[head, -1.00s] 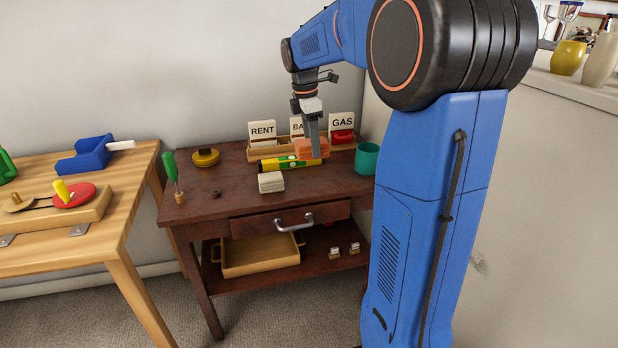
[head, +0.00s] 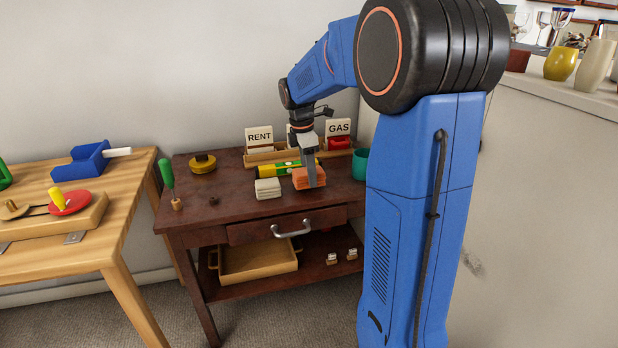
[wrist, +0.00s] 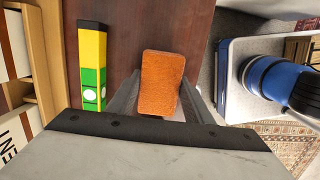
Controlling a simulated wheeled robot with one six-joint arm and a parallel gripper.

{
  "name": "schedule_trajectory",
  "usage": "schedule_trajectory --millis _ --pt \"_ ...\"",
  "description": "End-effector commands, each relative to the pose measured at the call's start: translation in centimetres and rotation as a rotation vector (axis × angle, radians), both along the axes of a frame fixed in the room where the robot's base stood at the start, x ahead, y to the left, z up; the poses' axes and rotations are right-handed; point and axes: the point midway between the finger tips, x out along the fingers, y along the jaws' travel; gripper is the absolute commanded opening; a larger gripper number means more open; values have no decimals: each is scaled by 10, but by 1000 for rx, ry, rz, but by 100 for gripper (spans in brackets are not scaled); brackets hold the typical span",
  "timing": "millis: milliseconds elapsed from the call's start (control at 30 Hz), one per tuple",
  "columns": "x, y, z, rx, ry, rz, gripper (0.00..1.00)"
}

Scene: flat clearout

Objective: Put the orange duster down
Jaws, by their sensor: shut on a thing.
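The orange duster (head: 303,179) is a small block at the front right of the dark wooden table (head: 226,205). My gripper (head: 312,178) points down and is shut on the duster. In the wrist view the duster (wrist: 162,82) sits between the two fingers, with dark tabletop beyond it. The duster appears low, at or just above the tabletop; I cannot tell whether it touches.
A pale folded cloth stack (head: 268,188) lies just left of the duster. A teal cup (head: 360,164) stands to the right. A letter rack (head: 262,157) stands at the back.

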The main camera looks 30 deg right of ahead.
Motion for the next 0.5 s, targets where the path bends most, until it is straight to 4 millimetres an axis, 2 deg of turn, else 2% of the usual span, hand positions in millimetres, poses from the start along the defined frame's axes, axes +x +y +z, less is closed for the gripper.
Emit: schedule_trajectory --millis 33,133,433,467,500 --pt "0 0 -8 1 2 0 28" --pt "0 0 -16 0 0 0 28" --pt "0 0 -18 0 -1 0 28" --pt "0 0 -18 0 -1 0 51" --pt "0 0 -18 0 -1 0 61"
